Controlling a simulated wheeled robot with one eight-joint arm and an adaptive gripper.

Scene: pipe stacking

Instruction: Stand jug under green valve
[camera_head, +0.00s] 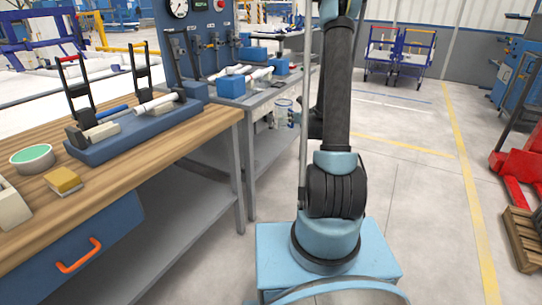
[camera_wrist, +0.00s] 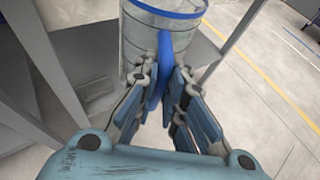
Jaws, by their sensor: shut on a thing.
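A clear jug (camera_head: 284,112) with a blue handle is held beside the front of the far bench. In the wrist view the jug (camera_wrist: 140,42) has a blue band near its rim, and its blue handle (camera_wrist: 164,55) runs between my fingers. My gripper (camera_wrist: 162,80) is shut on the handle. In the head view my gripper (camera_head: 294,116) is small and partly hidden by my arm. A blue panel (camera_head: 200,22) with pipes and valves stands behind the far bench. I cannot make out a green valve for certain.
Blue blocks and white pipes lie on the far bench (camera_head: 262,95). The near wooden bench (camera_head: 150,150) holds a blue fixture (camera_head: 130,138), a green-topped round tub (camera_head: 32,157) and a yellow sponge (camera_head: 63,180). The floor on the right is open, with a red pallet truck (camera_head: 520,165) beyond.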

